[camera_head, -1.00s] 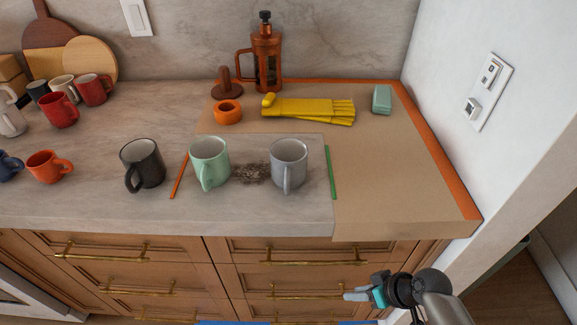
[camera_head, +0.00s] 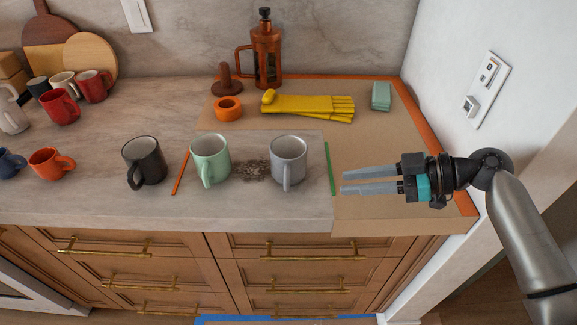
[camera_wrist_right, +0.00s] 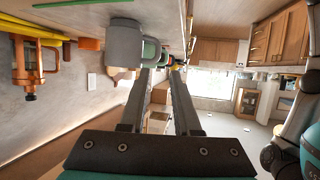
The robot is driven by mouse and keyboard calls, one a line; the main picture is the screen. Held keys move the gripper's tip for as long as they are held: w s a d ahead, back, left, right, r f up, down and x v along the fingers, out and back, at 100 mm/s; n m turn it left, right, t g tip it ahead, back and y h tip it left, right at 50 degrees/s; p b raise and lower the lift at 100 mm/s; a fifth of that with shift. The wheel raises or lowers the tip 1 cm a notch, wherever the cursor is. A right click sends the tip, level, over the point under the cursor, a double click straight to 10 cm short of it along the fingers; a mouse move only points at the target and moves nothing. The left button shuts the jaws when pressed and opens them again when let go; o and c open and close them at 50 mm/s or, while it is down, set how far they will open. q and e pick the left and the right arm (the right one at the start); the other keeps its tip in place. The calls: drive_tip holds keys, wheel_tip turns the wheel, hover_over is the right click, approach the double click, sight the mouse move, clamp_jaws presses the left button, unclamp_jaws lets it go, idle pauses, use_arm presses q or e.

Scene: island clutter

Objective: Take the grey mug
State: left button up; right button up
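The grey mug (camera_head: 289,160) stands upright on the counter near its front edge, handle toward me. It also shows in the right wrist view (camera_wrist_right: 124,42), ahead and to the left of the fingers. My right gripper (camera_head: 343,181) is open and empty. Its two fingers point left toward the mug, to the right of it and apart from it, near the green strip. The fingers also show in the right wrist view (camera_wrist_right: 160,75), with a gap between them. My left gripper is not in view.
A mint mug (camera_head: 211,160) and a black mug (camera_head: 146,162) stand left of the grey mug. Dark grounds (camera_head: 250,171) lie between the mint and grey mugs. Yellow gloves (camera_head: 308,106) and a French press (camera_head: 266,55) are behind. A green strip (camera_head: 329,168) lies right of the grey mug.

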approach(287, 190)
drive_tip(key=x, duration=0.4)
drive_tip(key=shift+w+a+r, duration=0.15)
drive_tip(key=shift+w+a, duration=0.05)
drive_tip(key=shift+a, duration=0.05)
drive_tip(key=shift+w+r+p+x, duration=0.15)
drive_tip(key=shift+p+x, duration=0.15)
drive_tip(key=shift+x, duration=1.05)
drive_tip(key=shift+w+r+p+x, duration=0.15)
drive_tip(key=shift+p+x, duration=0.1)
drive_tip(key=shift+x, duration=1.1)
drive_tip(key=shift+s, duration=0.15)
drive_tip(key=shift+c, duration=0.2)
clamp_jaws()
drive_tip(key=shift+r, duration=0.1)
